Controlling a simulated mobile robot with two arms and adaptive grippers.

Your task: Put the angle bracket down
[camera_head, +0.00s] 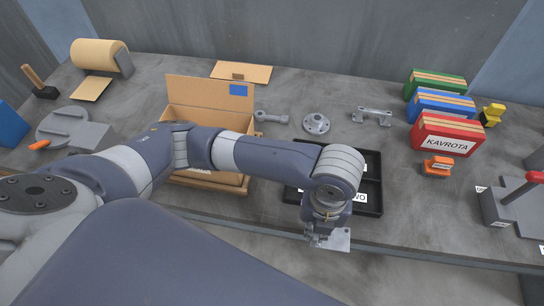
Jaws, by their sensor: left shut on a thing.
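My left arm reaches across the bench from the left, and my left gripper (324,232) points down near the front edge of the bench. It is shut on a small light-grey metal piece, which looks like the angle bracket (340,241). The bracket's flat plate shows to the right of the fingers, beyond the bench's front edge in the picture; its other part is hidden by the gripper. A black tray (374,205) with compartments and white labels lies behind the gripper, partly covered by my arm. My right gripper is not in view.
An open cardboard box (210,92) stands behind my arm. Metal parts lie at the back: a link (270,116), a round flange (316,123) and a bracket-like part (372,116). Green, blue and red boxes (447,135) stand right, with an orange item (437,166) and a grey fixture (515,205).

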